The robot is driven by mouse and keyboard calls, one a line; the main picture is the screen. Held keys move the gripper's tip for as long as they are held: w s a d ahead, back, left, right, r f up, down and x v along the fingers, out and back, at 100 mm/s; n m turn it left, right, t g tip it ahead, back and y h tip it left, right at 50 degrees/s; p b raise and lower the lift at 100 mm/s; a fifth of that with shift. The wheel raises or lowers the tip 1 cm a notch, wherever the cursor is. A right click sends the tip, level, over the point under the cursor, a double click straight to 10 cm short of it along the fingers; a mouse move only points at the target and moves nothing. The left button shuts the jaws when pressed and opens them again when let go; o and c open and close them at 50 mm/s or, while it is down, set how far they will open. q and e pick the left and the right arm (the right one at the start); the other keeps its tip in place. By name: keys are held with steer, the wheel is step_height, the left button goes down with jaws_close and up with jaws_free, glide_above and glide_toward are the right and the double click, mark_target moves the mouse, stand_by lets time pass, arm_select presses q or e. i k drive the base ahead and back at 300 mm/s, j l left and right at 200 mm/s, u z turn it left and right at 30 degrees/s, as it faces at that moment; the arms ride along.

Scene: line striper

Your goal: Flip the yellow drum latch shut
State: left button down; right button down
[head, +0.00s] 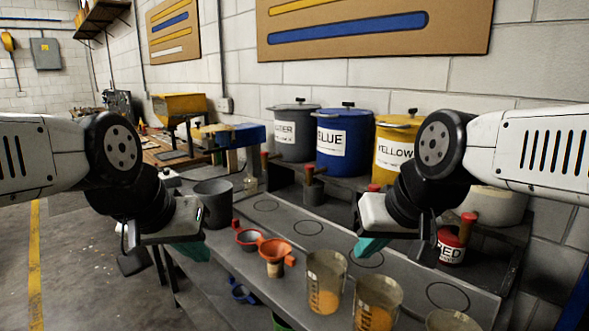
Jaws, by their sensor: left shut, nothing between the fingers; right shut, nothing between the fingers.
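The yellow drum (390,150) with a "YELLOW" label stands on the raised shelf at the back right, beside the blue drum. Its lid sits on top with a dark knob. My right arm covers its right side, and I cannot make out its latch. My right gripper (369,247) is shut and empty, in front of and below the drum, over the bench. My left gripper (189,254) is shut and empty, near the left end of the bench, well away from the drum.
A blue drum (343,140) and a grey drum (294,133) stand left of the yellow one. A dark bucket (214,203), orange funnels (274,250), clear cups with orange contents (326,280) and a red can (451,247) crowd the bench (310,247). Open floor lies at left.

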mark_target(412, 112)
steer(key=z, duration=0.45)
steer(key=j+z, duration=0.15)
steer(key=z, duration=0.75)
steer(key=j+z, duration=0.2)
steer(key=z, duration=0.25)
steer(key=j+z, duration=0.1)
steer(key=z, duration=0.35)
steer(key=j+z, duration=0.4)
steer(key=k+j+z, duration=0.15)
steer(key=z, duration=0.25)
steer(key=k+j+z, duration=0.15)
steer(key=k+j, duration=0.15)
steer(key=j, duration=0.15)
steer(key=k+j+z, duration=0.1)
steer(key=k+j, duration=0.25)
